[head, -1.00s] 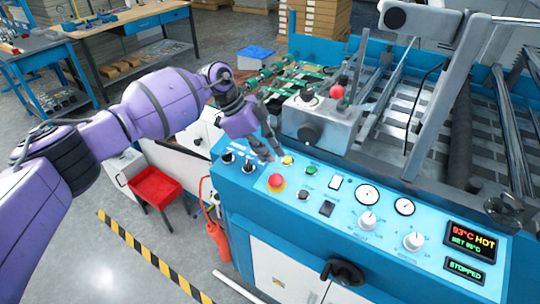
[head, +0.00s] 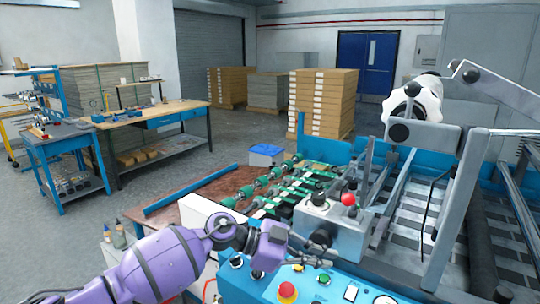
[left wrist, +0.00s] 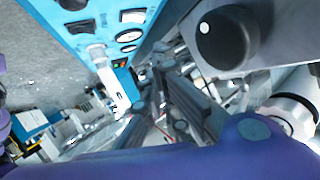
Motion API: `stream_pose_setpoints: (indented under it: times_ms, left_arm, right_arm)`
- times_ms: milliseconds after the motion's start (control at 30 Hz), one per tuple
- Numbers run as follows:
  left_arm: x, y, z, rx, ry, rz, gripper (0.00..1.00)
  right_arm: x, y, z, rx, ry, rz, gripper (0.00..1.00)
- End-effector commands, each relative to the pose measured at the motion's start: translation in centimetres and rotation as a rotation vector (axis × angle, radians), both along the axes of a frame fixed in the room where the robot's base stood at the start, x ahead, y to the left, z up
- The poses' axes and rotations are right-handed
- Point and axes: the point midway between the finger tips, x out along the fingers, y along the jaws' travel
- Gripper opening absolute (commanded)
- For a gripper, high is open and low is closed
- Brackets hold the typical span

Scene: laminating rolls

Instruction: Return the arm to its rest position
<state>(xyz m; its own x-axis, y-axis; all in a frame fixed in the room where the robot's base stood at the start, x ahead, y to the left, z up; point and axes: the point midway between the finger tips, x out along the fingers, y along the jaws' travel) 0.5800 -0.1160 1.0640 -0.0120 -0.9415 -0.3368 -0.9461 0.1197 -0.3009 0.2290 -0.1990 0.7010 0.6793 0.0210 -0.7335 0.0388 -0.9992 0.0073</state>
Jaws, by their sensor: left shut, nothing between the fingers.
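My left arm comes in from the lower left in the head view, and its gripper (head: 262,268) is over the left end of the machine's blue control panel (head: 335,286). The gripper is shut and empty, near the black knobs (head: 237,262) and the red emergency button (head: 287,291). I cannot tell from this angle how far its tips are above the panel. The dark fingers also show in the left wrist view (left wrist: 160,75), with the panel (left wrist: 75,25) behind them. My right gripper is not in view.
A grey unit with a red knob (head: 348,199) stands just right of the gripper. Green feed rollers (head: 300,180) lie behind it, beside a brown table (head: 190,207). A wooden workbench (head: 150,117) stands at the back left, stacked boards (head: 322,103) at the back. Open floor lies between.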

Motion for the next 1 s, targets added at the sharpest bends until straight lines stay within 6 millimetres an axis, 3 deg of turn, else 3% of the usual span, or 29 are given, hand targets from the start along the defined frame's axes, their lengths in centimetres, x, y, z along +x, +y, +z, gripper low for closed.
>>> stream_pose_setpoints:
  times_ms: [33, 100, 167, 233, 367, 533, 667, 800, 900, 1000]
  left_arm:
    - [-1.1, -1.2, 0.3, -0.137, -0.009, 0.059, 0.00]
    - [-1.3, -1.7, 1.4, -0.301, -0.032, 0.180, 0.00]
    - [-1.1, -1.0, 2.0, -0.415, -0.043, 0.311, 0.00]
    - [-0.5, 1.0, 2.1, -0.510, -0.046, 0.491, 0.00]
    - [0.3, 7.3, -0.3, -0.571, -0.013, 0.867, 0.00]
    - [-2.1, 17.5, -7.6, -0.433, 0.106, 1.326, 0.00]
    - [-6.9, 23.8, -13.6, -0.235, 0.232, 1.565, 0.00]
    - [-14.4, 29.0, -19.3, 0.019, 0.396, 1.730, 0.00]
    - [-20.6, 31.6, -22.4, 0.208, 0.525, 1.790, 0.00]
    - [-26.2, 33.2, -24.2, 0.366, 0.637, 1.806, 0.00]
  right_arm:
    - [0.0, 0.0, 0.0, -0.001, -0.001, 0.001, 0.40]
    - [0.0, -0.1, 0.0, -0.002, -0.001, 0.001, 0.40]
    - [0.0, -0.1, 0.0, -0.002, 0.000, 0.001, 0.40]
    - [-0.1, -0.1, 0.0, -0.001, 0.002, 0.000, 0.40]
    - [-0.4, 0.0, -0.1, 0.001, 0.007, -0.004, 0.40]
    - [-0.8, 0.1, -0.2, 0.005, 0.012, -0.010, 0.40]
    - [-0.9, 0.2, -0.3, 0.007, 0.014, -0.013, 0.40]
    - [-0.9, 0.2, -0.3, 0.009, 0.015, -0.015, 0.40]
    - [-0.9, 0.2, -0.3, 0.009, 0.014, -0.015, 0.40]
    - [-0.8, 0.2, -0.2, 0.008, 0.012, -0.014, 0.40]
